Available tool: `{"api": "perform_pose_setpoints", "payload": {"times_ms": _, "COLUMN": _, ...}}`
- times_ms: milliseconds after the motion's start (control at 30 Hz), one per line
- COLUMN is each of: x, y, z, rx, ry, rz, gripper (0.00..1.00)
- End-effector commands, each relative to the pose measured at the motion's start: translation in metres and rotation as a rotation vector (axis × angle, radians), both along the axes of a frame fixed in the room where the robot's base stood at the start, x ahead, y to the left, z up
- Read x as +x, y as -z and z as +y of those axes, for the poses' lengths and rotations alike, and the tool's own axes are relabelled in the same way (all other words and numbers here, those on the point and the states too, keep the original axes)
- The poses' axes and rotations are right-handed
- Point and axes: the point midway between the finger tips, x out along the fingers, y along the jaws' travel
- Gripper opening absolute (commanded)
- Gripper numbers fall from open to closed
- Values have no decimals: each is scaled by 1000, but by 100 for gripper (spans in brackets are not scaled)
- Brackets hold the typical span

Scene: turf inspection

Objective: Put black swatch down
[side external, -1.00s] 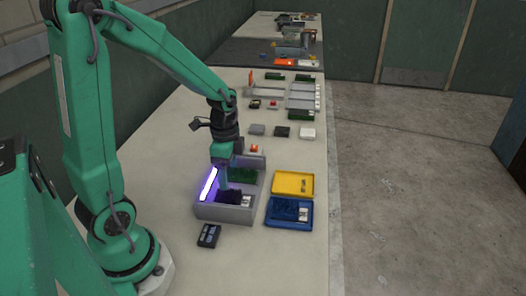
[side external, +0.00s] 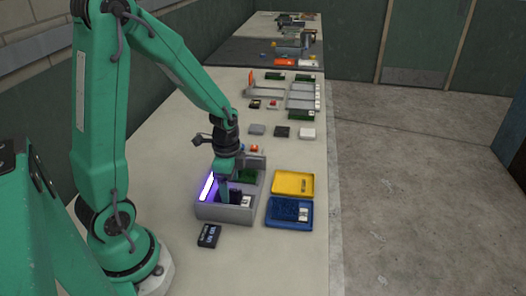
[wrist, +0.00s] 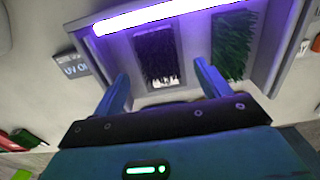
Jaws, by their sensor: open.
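The black swatch (wrist: 157,55) lies in the grey lamp box (side external: 226,213), under a glowing violet-white light bar (wrist: 165,16). A pale label shows at its near end. My gripper (wrist: 161,76) is open, with one finger on each side of the swatch's near end. No contact between fingers and swatch can be made out. In the side view my gripper (side external: 228,193) reaches down into the box and partly hides the swatch. A green swatch (wrist: 232,45) lies in the same box, to the right in the wrist view.
A small dark display (side external: 208,236) reading UV ON stands before the box. A blue tray (side external: 289,226) holding a blue swatch and a yellow tray (side external: 293,175) are to the right. Several small items stand farther back along the bench.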

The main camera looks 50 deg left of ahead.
Motion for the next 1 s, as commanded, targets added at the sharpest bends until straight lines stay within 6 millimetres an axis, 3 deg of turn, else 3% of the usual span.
{"api": "perform_pose_setpoints", "payload": {"times_ms": 333, "x": 0, "y": 30, "z": -1, "rx": 0, "ry": 0, "rz": 1, "gripper": 75}}
{"api": "perform_pose_setpoints", "payload": {"times_ms": 933, "x": 0, "y": 32, "z": -1, "rx": 0, "ry": 0, "rz": 0, "gripper": 75}}
{"api": "perform_pose_setpoints", "payload": {"times_ms": 1000, "x": 0, "y": 32, "z": -1, "rx": 0, "ry": 0, "rz": 0, "gripper": 62}}
